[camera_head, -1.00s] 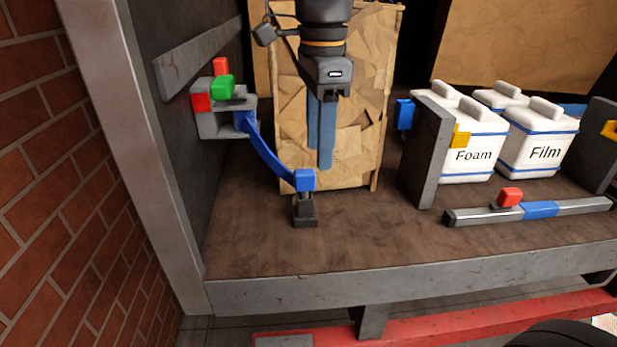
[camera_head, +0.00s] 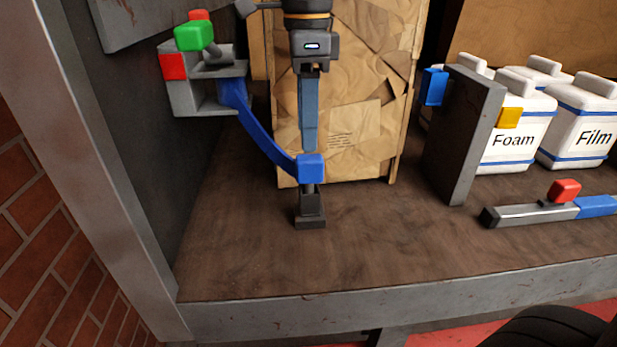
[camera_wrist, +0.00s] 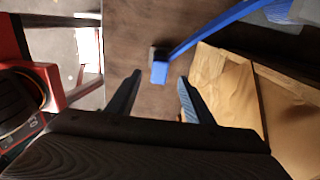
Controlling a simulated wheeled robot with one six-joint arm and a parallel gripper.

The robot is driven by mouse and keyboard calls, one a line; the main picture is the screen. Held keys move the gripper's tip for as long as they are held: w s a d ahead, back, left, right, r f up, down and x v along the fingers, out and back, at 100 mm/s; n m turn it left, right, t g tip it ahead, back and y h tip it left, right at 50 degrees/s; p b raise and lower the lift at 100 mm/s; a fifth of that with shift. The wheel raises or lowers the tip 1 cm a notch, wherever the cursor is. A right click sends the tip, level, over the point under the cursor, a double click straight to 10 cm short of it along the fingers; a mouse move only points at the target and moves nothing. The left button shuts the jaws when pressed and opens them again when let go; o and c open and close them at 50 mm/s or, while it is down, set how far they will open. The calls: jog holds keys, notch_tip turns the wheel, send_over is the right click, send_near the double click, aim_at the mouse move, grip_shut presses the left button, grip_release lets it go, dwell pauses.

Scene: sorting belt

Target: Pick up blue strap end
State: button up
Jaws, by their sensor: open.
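The blue strap end (camera_head: 311,168) is a blue block on top of a short dark post (camera_head: 310,208) that stands on the brown deck. A blue strap (camera_head: 262,132) curves from it up to a grey bracket (camera_head: 190,98) on the left wall. My gripper (camera_head: 309,150) points down, with its fingers just above or in front of the strap end in the head view; the exact depth is unclear. In the wrist view, the strap end (camera_wrist: 159,72) shows just beyond and between the tips of my open, empty gripper (camera_wrist: 160,80).
A large patched cardboard box (camera_head: 350,130) stands right behind the strap end. A grey upright plate (camera_head: 465,135) with a blue block stands to the right, before white Foam (camera_head: 515,150) and Film (camera_head: 580,135) containers. A grey bar (camera_head: 530,214) lies at right. The front deck is clear.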

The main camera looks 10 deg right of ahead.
aim_at(309, 157)
jog(key=shift+w+f, duration=0.15)
jog(key=shift+f, duration=0.25)
jog(key=shift+d+f+p, duration=0.2)
jog(key=shift+f+p, duration=0.55)
jog(key=shift+f, duration=2.95)
grip_shut()
notch_tip(309, 157, up, 10)
jog(key=shift+r+b, duration=0.1)
jog(key=shift+b, duration=0.55)
